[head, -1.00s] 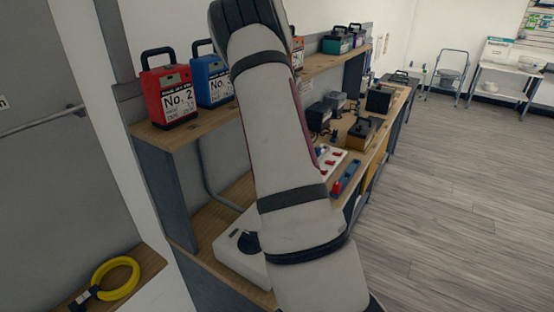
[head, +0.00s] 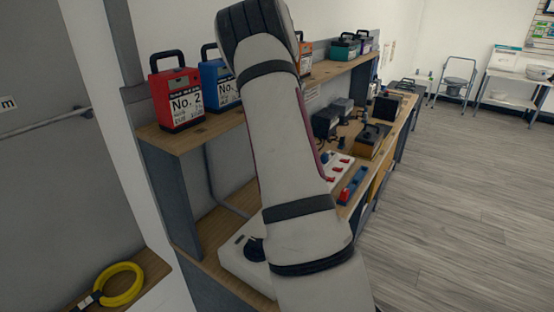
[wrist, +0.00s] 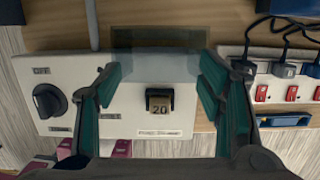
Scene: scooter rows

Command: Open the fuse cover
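A white switch panel (wrist: 95,75) fills the middle of the wrist view, and part of it (head: 235,270) shows in the head view beside my arm. It has a black OFF knob (wrist: 49,101) and a dark fuse marked 20 (wrist: 159,103). A see-through grey fuse cover (wrist: 158,42) appears raised beyond the fuse, over the panel's far edge. The fuse face shows bare. My gripper (wrist: 160,68) is open, its green fingers apart on either side of the cover's lower part. I cannot tell whether a finger touches it. In the head view my arm hides the gripper.
A power strip with red switches and plugs (wrist: 285,92) lies right of the panel. A shelf (head: 215,127) with red (head: 176,98) and blue (head: 215,80) boxes stands above the bench. A yellow coil (head: 118,285) lies at lower left. The floor at right is clear.

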